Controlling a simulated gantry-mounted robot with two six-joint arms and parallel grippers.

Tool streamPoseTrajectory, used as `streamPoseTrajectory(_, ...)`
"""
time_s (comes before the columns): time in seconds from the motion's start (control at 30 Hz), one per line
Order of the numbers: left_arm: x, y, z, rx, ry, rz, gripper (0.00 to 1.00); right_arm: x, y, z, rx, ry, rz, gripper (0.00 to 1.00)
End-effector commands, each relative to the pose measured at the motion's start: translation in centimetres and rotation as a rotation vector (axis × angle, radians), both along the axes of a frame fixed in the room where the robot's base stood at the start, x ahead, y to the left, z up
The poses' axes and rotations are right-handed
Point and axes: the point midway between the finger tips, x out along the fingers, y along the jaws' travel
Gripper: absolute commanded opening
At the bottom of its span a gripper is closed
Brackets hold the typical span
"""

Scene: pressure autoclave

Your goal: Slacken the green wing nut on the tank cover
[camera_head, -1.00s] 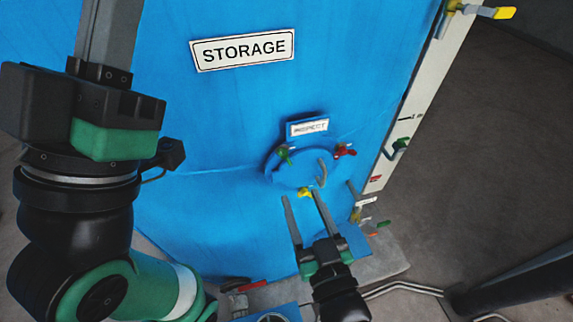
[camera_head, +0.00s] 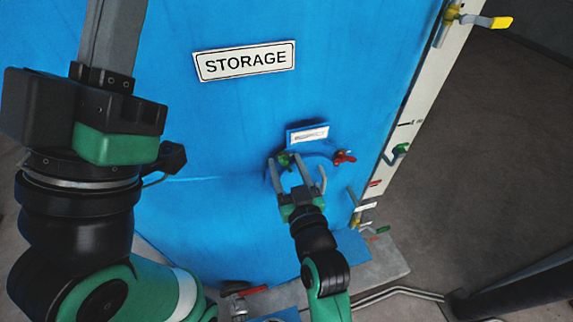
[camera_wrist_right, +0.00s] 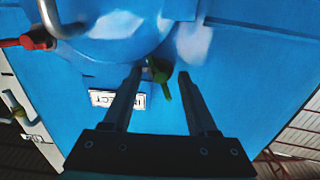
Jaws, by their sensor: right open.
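The green wing nut (camera_head: 283,160) sits at the upper left rim of the round blue tank cover (camera_head: 322,149). My right gripper (camera_head: 286,161) is in front of the cover, its open fingers reaching up to either side of the green nut. In the right wrist view the green wing nut (camera_wrist_right: 162,78) shows between the two fingertips, with its lower wing pointing down; I cannot tell whether either finger touches it. My left gripper (camera_head: 112,45) is at the upper left, away from the cover; its fingertips are cut off by the frame's top.
A red wing nut (camera_head: 343,157) is on the cover's right rim, and a grey hook handle (camera_head: 322,180) stands out beside my right gripper. A labelled plate (camera_head: 308,134) is just above the cover. Valves with coloured handles (camera_head: 398,151) line the tank's right side.

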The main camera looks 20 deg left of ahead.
Motion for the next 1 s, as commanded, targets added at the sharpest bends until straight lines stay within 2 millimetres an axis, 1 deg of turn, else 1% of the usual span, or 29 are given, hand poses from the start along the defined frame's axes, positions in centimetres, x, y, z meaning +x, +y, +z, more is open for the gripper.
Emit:
streamPoseTrajectory(0.2, 0.0, 0.0, 0.0, 0.0, 0.0, 0.0, 0.0, 0.0, 0.0, 0.0, 0.0, 0.0, 0.0, 0.59)
streamPoseTrajectory(0.27, 0.0, 0.0, 0.0, 0.0, 0.0, 0.0, 0.0, 0.0, 0.0, 0.0, 0.0, 0.0, 0.0, 0.5)
streamPoseTrajectory(0.3, 0.0, 0.0, 0.0, 0.0, 0.0, 0.0, 0.0, 0.0, 0.0, 0.0, 0.0, 0.0, 0.0, 0.43)
streamPoseTrajectory(0.37, 0.0, 0.0, 0.0, 0.0, 0.0, 0.0, 0.0, 0.0, 0.0, 0.0, 0.0, 0.0, 0.0, 0.32)
streamPoseTrajectory(0.4, 0.0, 0.0, 0.0, 0.0, 0.0, 0.0, 0.0, 0.0, 0.0, 0.0, 0.0, 0.0, 0.0, 0.25)
streamPoseTrajectory(0.53, 0.0, 0.0, 0.0, 0.0, 0.0, 0.0, 0.0, 0.0, 0.0, 0.0, 0.0, 0.0, 0.0, 0.01)
streamPoseTrajectory(0.73, 0.0, 0.0, -0.1, 0.0, 0.0, 0.0, 0.0, 0.0, 0.0, -0.1, -0.002, -0.001, 0.0, 0.0)
streamPoseTrajectory(0.9, 0.0, 0.0, -1.9, 0.0, 0.0, 0.0, 0.0, 0.0, 0.1, -0.4, -0.074, -0.058, 0.001, 0.0)
streamPoseTrajectory(1.0, 0.0, 0.0, -1.9, 0.0, 0.001, 0.0, 0.0, 0.0, 0.1, -0.1, -0.101, -0.077, 0.002, 0.0)
